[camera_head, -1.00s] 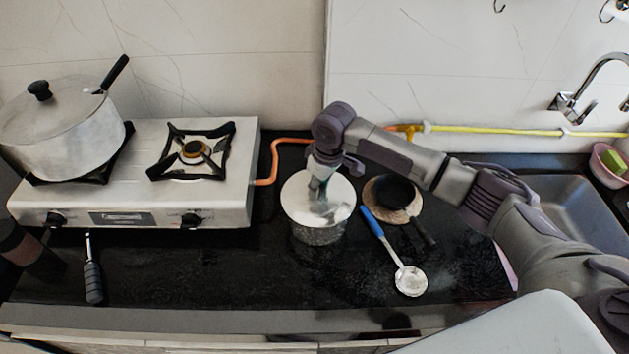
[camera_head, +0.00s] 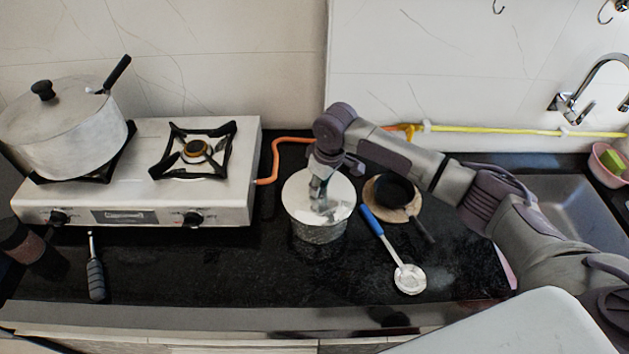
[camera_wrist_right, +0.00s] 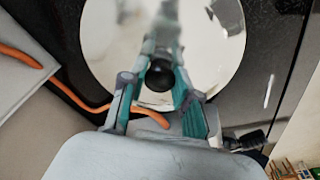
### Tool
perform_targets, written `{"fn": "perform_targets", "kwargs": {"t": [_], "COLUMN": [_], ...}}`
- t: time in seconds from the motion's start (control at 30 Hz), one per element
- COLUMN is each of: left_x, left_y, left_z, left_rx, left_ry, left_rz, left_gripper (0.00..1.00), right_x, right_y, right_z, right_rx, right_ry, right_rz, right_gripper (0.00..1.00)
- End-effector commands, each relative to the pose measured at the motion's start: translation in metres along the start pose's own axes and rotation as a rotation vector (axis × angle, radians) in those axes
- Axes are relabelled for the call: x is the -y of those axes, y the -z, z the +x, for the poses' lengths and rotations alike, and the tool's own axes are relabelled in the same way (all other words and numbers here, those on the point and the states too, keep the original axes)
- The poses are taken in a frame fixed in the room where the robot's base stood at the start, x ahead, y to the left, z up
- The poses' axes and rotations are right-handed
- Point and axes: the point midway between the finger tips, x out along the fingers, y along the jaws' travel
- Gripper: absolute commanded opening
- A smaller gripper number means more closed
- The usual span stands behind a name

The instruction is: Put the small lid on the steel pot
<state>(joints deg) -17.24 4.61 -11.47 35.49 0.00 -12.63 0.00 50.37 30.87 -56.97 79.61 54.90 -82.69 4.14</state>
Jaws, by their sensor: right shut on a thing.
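The small lid (camera_head: 337,193) is a pale, shiny metal disc with a black knob (camera_wrist_right: 159,76). My right gripper (camera_head: 318,186) comes down on it from above, shut on the knob, which shows between the fingers in the right wrist view (camera_wrist_right: 160,88). The steel pot (camera_head: 320,231) stands on the dark counter right of the stove. The lid lies over the pot's mouth, roughly level and centred, and hides its rim. I cannot tell whether the lid rests on the rim or hovers just above it. My left gripper is out of view.
A larger lidded pot (camera_head: 62,140) stands on the left burner of the stove (camera_head: 135,205). Right of the steel pot are a small black pan (camera_head: 393,190) on a round board and a blue-handled ladle (camera_head: 408,278). An orange hose (camera_head: 268,170) runs behind. The front counter is mostly clear.

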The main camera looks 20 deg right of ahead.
Motion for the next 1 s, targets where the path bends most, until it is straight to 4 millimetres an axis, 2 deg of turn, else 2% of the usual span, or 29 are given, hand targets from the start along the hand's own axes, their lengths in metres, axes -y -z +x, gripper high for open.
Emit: {"fn": "perform_targets", "kwargs": {"t": [0.03,0.13,0.17,0.3,0.33,0.67,0.73,0.87,1.0], "left_x": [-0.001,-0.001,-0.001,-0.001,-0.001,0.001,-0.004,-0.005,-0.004], "left_y": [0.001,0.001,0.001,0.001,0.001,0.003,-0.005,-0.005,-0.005], "left_z": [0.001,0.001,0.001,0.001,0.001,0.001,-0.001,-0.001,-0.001], "left_rx": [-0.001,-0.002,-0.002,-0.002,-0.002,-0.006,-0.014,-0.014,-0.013], "left_ry": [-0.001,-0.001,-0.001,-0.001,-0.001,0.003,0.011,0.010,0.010], "left_rz": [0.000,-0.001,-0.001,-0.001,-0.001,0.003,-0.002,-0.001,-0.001], "left_gripper": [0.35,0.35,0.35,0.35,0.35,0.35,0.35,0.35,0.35], "right_x": [0.002,0.002,0.002,0.002,0.002,0.003,0.003,0.003,0.002], "right_y": [-0.006,-0.006,-0.006,-0.006,-0.006,-0.004,-0.003,-0.002,-0.001], "right_z": [0.007,0.008,0.008,0.007,0.007,0.003,-0.001,-0.018,-0.048], "right_rx": [0.016,0.018,0.018,0.018,0.017,0.010,0.008,0.005,0.006], "right_ry": [0.005,0.005,0.005,0.005,0.004,0.001,0.000,-0.001,-0.001], "right_rz": [0.000,-0.001,-0.001,-0.001,-0.001,-0.002,-0.002,-0.003,-0.002], "right_gripper": [0.00,0.00,0.34,0.58,0.60,0.60,0.60,0.60,0.60]}}
